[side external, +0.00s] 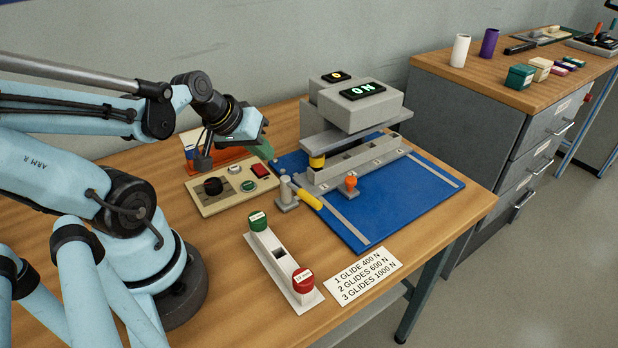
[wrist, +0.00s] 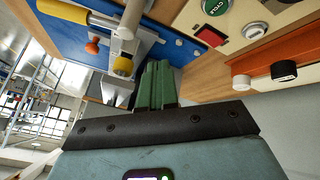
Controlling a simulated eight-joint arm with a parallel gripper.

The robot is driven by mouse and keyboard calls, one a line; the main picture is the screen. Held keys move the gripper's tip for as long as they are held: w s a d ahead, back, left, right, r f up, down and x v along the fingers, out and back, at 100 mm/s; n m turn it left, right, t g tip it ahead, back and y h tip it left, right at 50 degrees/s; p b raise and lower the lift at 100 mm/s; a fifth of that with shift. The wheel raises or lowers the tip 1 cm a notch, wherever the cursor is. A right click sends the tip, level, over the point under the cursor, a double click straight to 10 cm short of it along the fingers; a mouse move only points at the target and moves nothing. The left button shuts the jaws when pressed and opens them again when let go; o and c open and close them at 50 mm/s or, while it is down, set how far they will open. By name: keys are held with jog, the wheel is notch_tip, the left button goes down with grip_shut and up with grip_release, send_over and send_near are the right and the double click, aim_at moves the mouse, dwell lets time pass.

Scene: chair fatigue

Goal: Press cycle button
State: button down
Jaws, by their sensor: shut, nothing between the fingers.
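The beige control panel (side external: 222,203) lies on the bench in front of my arm. It carries a green round button (side external: 248,185), a white button (side external: 234,170), a red square button (side external: 261,171) and a black knob (side external: 213,186). In the wrist view the green button (wrist: 215,7) reads CYCLE and sits at the top edge, partly cut off. My gripper (side external: 268,152) is shut and empty, its green fingers above the bench behind the panel's red button side. In the wrist view its fingers (wrist: 158,85) point away from the green button, apart from it.
A grey test machine (side external: 365,107) with a lit ON display stands on a blue mat (side external: 350,226) right of the panel. A yellow-handled clamp (side external: 308,199) sits between them. An orange rack (wrist: 295,58) stands behind the panel. A white glide holder (side external: 275,262) lies in front.

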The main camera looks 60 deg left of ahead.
jog(key=w+d+r+m, duration=0.1)
jog(key=d+m, duration=0.1)
jog(key=d, duration=0.1)
jog(key=d+r+m, duration=0.2)
jog(key=d+m, duration=0.1)
jog(key=d, duration=0.1)
jog(key=w+d+r+m, duration=0.1)
jog(key=d+m, duration=0.1)
jog(key=d, duration=0.1)
jog(key=shift+w+d+r+h, duration=0.15)
jog(key=shift+w+d+h, duration=0.15)
jog(key=shift+d+h, duration=0.1)
jog(key=a+n+g+y, duration=0.1)
jog(key=a+n+g, duration=0.2)
jog(key=a+n, duration=0.4)
jog(key=r+n+g+h, duration=0.15)
jog(key=n+g, duration=0.25)
jog(key=n, duration=0.7)
send_over(249, 184)
jog(key=shift+r+y, duration=0.2)
jog(key=shift+y, duration=0.05)
jog(key=shift+f, duration=7)
